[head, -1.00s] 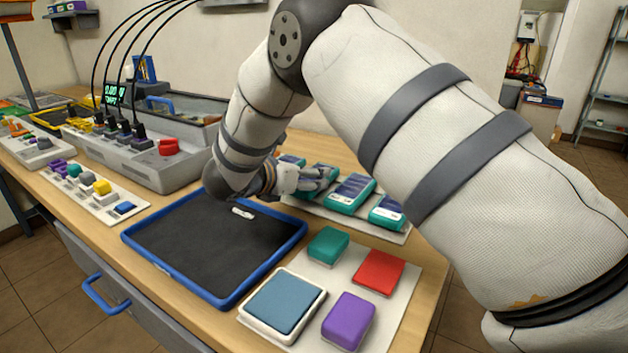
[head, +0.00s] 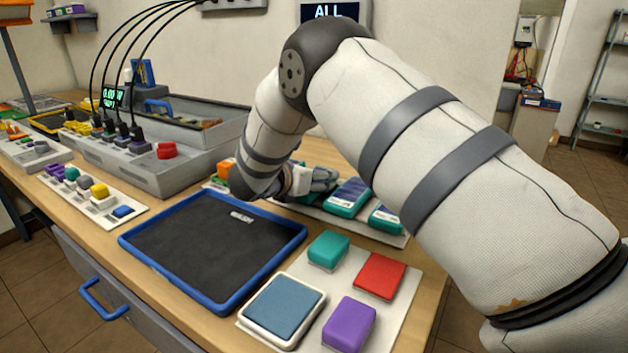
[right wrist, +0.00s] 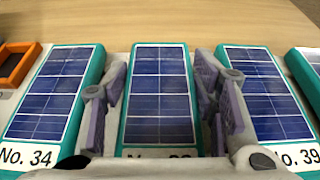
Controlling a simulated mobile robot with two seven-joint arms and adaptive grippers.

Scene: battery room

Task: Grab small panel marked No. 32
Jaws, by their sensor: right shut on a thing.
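Several solar panels with teal frames and white number labels stand in a row. In the right wrist view, the left one (right wrist: 52,95) reads No. 34 and one right of the middle (right wrist: 262,90) shows a label ending in 39. My right gripper (right wrist: 160,108) has a finger on each side of the middle panel (right wrist: 160,65) and is shut on it. Its label is mostly hidden by the gripper, so its number cannot be read. In the head view my right gripper (head: 318,180) is over the row, beside a panel (head: 347,197). My left gripper is not in view.
A blue-rimmed black tray (head: 135,240) lies left of the row. A pale mat (head: 408,279) with coloured blocks is in front. A grey charging unit (head: 120,160) with cables stands at the back left. An orange frame (right wrist: 14,64) is left of No. 34.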

